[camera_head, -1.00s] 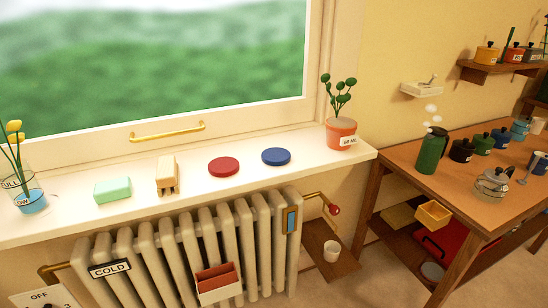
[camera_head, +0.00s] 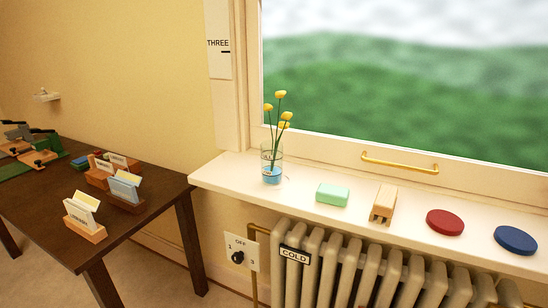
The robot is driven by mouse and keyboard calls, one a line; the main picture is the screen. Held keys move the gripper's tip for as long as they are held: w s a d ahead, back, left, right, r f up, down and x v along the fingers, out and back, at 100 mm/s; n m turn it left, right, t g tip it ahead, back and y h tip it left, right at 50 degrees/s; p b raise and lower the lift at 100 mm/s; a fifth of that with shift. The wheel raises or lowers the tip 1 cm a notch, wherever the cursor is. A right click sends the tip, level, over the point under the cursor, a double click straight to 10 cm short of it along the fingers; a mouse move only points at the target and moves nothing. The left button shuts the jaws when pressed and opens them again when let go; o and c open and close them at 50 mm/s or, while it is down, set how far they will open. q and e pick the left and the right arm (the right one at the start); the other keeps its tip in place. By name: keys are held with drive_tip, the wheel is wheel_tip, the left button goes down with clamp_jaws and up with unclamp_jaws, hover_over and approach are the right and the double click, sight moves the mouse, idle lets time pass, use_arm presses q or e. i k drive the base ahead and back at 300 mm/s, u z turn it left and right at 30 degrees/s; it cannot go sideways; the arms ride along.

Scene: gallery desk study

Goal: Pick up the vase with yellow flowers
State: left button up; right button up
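The vase with yellow flowers (camera_head: 271,166) stands upright near the left end of the white windowsill. It is clear glass with blue at the bottom, and several yellow blooms (camera_head: 282,105) rise from it on thin green stems. Small lettering on the glass is too small to read surely. Neither of my grippers shows in the head view.
Along the sill (camera_head: 222,174) to the vase's right are a mint green block (camera_head: 332,194), a wooden block (camera_head: 384,202), a red disc (camera_head: 445,222) and a blue disc (camera_head: 516,240). A radiator (camera_head: 350,275) stands below. A dark table (camera_head: 40,206) with card holders is at left.

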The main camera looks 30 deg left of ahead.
sight(272, 151)
drive_tip(key=u, duration=0.4)
drive_tip(key=i, duration=1.3)
drive_tip(key=u, duration=0.25)
